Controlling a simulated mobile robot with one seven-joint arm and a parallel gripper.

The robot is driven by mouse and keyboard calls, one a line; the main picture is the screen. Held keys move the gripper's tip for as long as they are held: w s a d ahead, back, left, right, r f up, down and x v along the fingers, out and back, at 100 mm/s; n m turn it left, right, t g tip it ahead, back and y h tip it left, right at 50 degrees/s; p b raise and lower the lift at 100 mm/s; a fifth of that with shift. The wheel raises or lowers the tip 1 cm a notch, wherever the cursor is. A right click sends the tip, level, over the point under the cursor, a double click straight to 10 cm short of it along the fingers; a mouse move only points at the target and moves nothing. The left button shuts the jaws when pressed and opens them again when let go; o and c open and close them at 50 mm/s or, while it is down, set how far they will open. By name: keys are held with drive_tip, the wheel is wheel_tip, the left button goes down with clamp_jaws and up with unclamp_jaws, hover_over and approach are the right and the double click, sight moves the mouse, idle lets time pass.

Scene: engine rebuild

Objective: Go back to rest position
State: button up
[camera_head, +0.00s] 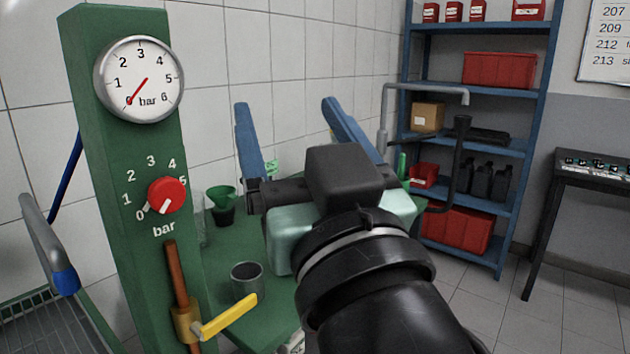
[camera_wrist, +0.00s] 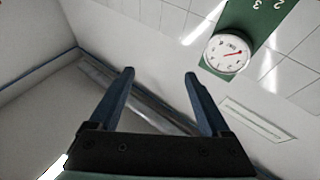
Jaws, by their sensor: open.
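My gripper (camera_head: 290,125) is raised in the middle of the head view, with its two blue fingers pointing up and spread apart. In the wrist view my gripper (camera_wrist: 160,75) is open, with nothing between the fingers. The dark wrist and arm hide part of the green bench (camera_head: 228,268) behind them. The green column with its pressure gauge (camera_head: 139,79) stands left of my gripper, apart from it. The gauge (camera_wrist: 227,52) also shows at the upper right in the wrist view.
The column carries a red knob (camera_head: 167,195) and a yellow lever (camera_head: 228,316). A grey cup (camera_head: 247,281) and a green funnel (camera_head: 222,198) stand on the bench. A blue shelf (camera_head: 485,90) with red bins stands behind on the right. A dark table (camera_head: 590,165) is at far right.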

drive_tip(key=s+d+r+m+t+h+p, duration=0.2)
drive_tip(key=s+r+m+t+h, duration=0.2)
drive_tip(key=s+r+t+h, duration=0.45)
wheel_tip(320, 180, up, 16)
drive_tip(key=w+g+y+p, duration=0.1)
drive_tip(key=g+p, duration=0.1)
drive_tip(key=p, duration=1.2)
drive_tip(key=shift+w+f, duration=0.15)
drive_tip(key=shift+f, duration=0.05)
drive_tip(key=shift+g, duration=0.25)
